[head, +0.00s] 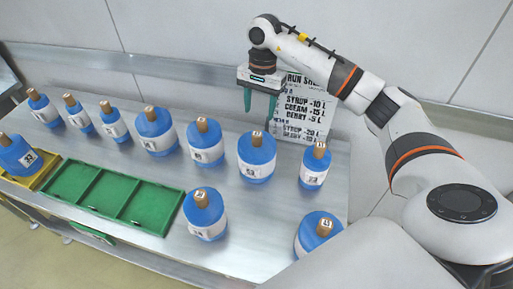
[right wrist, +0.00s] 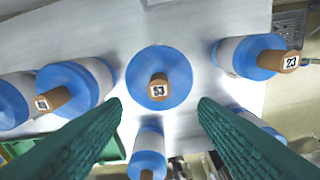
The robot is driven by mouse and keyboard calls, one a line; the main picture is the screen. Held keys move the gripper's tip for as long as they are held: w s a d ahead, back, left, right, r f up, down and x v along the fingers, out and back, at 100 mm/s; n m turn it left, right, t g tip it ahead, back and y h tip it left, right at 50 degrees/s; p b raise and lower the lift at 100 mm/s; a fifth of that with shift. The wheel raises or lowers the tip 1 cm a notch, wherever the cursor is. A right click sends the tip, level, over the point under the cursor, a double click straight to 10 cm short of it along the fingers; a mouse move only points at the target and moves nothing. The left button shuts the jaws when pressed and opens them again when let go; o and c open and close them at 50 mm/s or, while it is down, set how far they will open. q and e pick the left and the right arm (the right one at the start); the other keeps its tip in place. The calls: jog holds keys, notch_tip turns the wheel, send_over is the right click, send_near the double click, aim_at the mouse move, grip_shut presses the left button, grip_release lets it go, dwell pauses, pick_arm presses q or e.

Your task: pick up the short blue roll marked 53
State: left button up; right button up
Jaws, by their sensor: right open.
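The short blue roll marked 53 (right wrist: 172,74) stands upright below my right gripper, its brown core with the printed 53 facing the wrist camera. In the head view it appears to be the blue roll with a white band (head: 257,170) right of the middle of the bench, though its number is too small to read surely there. My right gripper (head: 260,108) is open and empty, with green fingers pointing down, above and behind that roll. In the right wrist view the fingertips (right wrist: 159,101) lie to either side of the roll, apart from it. My left gripper is not in view.
A roll marked 23 (right wrist: 248,57) stands to the right, and another roll (head: 205,153) to the left. A nearer roll (head: 204,222) stands in front. A green tray (head: 130,205) lies on the metal bench at left. A run sheet (head: 305,108) stands behind the gripper.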

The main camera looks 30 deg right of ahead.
aim_at(257, 133)
jog(key=f, duration=0.2)
jog(key=f+p, duration=0.1)
jog(key=f, duration=0.1)
jog(key=shift+s+a, duration=0.35)
jog(key=shift+f, duration=0.25)
jog(key=shift+w+f+p, duration=0.1)
jog(key=shift+f+p, duration=0.2)
jog(key=f, duration=0.1)
jog(key=f+p, duration=0.1)
jog(key=f, duration=0.1)
jog(key=f+p, duration=0.1)
jog(key=shift+a+f, duration=0.2)
jog(key=shift+a, duration=0.05)
jog(key=shift+f, duration=0.2)
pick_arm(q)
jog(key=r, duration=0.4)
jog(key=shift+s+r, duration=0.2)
pick_arm(e)
jog(key=shift+c, duration=1.1)
grip_shut()
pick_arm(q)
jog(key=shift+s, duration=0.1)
